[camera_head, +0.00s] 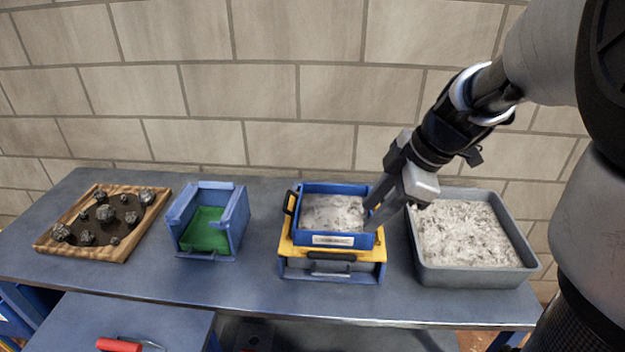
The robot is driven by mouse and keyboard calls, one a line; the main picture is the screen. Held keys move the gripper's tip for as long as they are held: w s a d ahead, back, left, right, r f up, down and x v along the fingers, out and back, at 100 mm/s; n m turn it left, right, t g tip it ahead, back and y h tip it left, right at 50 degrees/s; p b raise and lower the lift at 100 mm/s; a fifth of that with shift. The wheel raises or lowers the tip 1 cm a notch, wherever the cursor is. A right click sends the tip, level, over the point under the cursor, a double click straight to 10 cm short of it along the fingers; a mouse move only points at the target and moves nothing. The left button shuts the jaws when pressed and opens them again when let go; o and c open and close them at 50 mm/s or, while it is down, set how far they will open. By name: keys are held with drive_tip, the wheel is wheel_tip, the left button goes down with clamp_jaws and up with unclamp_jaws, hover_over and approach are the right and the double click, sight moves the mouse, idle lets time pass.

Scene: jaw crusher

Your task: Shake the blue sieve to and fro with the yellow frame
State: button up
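The blue sieve (325,239) sits on top of the yellow frame (371,251) in the middle right of the bench. Grey-white crushed material (332,212) lies inside the sieve. A black handle (290,202) shows on the sieve's left side; its right side is partly hidden by my gripper. My gripper (373,212) reaches down from the upper right, with its fingertips at the sieve's right wall. I cannot tell whether the fingers hold a handle there or are only beside it.
A grey tray of pale rubble (427,272) stands close to the right of the frame. To the left are a blue box with a green floor (207,232) and a wooden tray (112,251) with dark rocks. A red-handled tool (119,345) lies on a lower surface at front left.

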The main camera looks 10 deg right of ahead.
sight(333, 254)
drive_tip(key=b+x, duration=0.1)
drive_tip(key=x, duration=1.5)
drive_tip(key=shift+a+f, duration=0.15)
drive_tip(key=shift+f, duration=0.2)
clamp_jaws()
